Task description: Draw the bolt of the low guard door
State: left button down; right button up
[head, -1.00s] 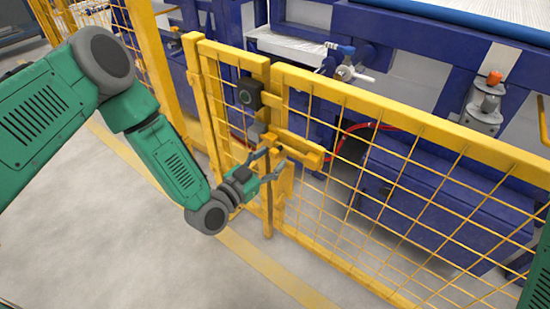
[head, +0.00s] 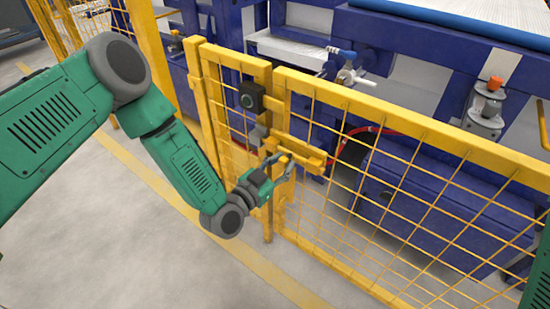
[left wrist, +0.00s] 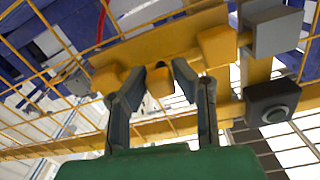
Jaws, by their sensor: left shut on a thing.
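The low guard door (head: 400,180) is a yellow mesh panel right of a narrower mesh panel. In the left wrist view the bolt assembly (left wrist: 165,45) runs across the top, with a small yellow knob (left wrist: 160,84) between the fingers. My left gripper (head: 283,164) is at the bolt, shut on this knob; its fingers also show in the left wrist view (left wrist: 158,75). The fingers partly hide the knob in the head view. My right gripper is not visible.
A black box with a round button (head: 250,96) and a grey block (head: 258,134) sit on the narrow panel just left of the bolt. Blue machinery (head: 400,195) stands behind the mesh. The floor in front (head: 130,230) is clear.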

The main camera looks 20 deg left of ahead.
pick_arm(q)
jog(key=shift+s+d, duration=0.35)
jog(key=shift+d, duration=0.55)
jog(key=shift+s+d, duration=0.3)
jog(key=shift+d, duration=0.55)
jog(key=c, duration=1.3)
grip_release()
jog(key=v, duration=1.2)
